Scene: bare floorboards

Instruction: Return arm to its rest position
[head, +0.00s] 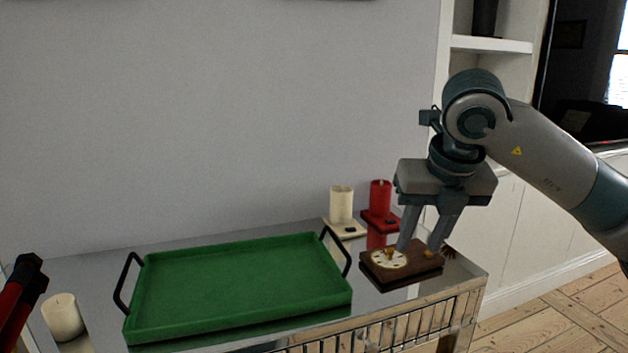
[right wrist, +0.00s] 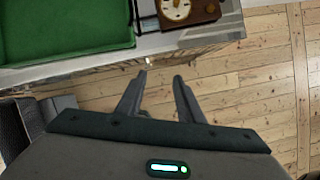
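My right arm comes in from the right in the head view. Its gripper (head: 419,246) points down and appears in front of a brown wooden clock (head: 422,264) with a cream dial. In the right wrist view the gripper (right wrist: 160,76) has its two fingers apart with nothing between them. There the clock (right wrist: 203,10) lies beyond the fingertips, at the top edge, apart from them. My left gripper is not in view.
A green tray (head: 240,283) with black handles sits on a mirrored cabinet (head: 465,266). A white candle (head: 341,205) and a red candle (head: 380,197) stand behind the clock. Another candle (head: 63,316) and a red-black object (head: 20,296) are at left. Floorboards (right wrist: 240,80) are clear.

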